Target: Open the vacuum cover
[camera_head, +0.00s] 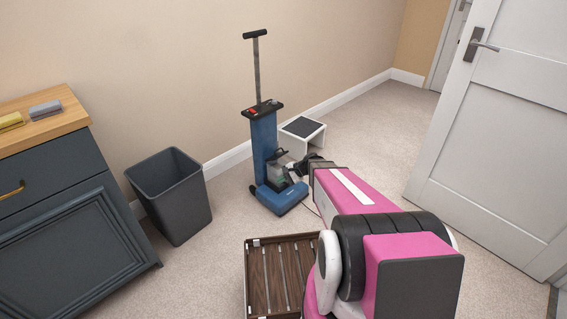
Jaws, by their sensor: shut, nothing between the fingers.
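A blue upright vacuum (264,140) with a black T-handle on a grey pole stands on the carpet near the wall. Low on its front is a greyish, see-through part (278,173), which may be the cover; I cannot tell whether it is open or shut. My pink and black arm reaches out from the lower right. My gripper (293,170) is at the end of it, at the right side of the vacuum's lower front, close to the see-through part. It is small and dark here, and appears shut with nothing held. I cannot tell whether it touches the vacuum.
A white step stool (302,146) with a dark top stands behind the vacuum. A dark bin (183,207) and a dark cabinet (62,250) with a wooden top are at left. A slatted wooden crate (259,276) lies in front. A white door (503,130) stands ajar at right.

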